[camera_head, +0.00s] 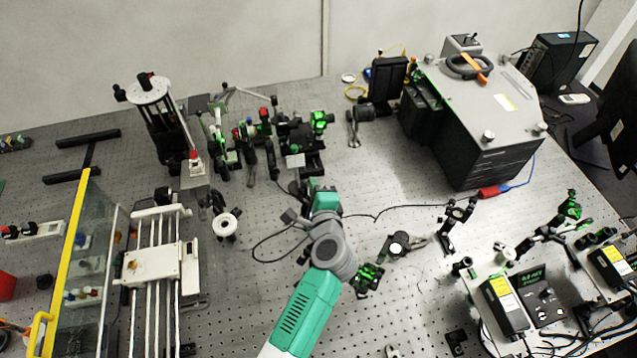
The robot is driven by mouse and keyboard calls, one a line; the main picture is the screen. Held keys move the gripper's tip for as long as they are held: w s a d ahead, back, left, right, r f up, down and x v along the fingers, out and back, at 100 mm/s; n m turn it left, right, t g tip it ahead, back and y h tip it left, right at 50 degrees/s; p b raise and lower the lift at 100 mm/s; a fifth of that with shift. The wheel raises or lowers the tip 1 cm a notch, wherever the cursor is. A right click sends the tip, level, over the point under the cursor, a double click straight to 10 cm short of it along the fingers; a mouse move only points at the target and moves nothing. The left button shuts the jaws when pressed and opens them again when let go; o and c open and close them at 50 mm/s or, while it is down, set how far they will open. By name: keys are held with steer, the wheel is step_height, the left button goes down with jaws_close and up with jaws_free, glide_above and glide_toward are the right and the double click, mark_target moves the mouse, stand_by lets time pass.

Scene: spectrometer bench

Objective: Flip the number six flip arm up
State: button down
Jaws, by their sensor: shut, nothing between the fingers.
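My arm reaches in from the bottom middle, and its green and grey wrist is over the optical table. My gripper (294,216) is a small dark shape at the end of the wrist. It is shut and empty, and its fingertips are partly hidden and too small to make out. Several small optical mounts (247,137) stand in a row behind and left of the wrist. A green-lit mount (370,276) stands just right of my forearm, beside a mount with a round white face (397,249). No number is legible, so I cannot tell which part is flip arm six.
A large grey-topped box (484,110) with a handle stands at the back right. A white rail stage (156,262) and a yellow-edged clear panel (80,258) stand on the left. Controllers (504,304) and cables crowd the lower right. Bare perforated tabletop (383,179) lies right of the wrist.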

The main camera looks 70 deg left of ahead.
steer(key=shift+s+f, duration=0.15)
steer(key=shift+s, duration=0.05)
stand_by(0.4)
steer(key=s+d+r, duration=0.5)
steer(key=s+d, duration=0.4)
steer(key=d, duration=0.3)
steer(key=shift+s+d+r+p, duration=0.15)
steer(key=shift+s+d+p, duration=0.2)
steer(key=shift+p, duration=0.1)
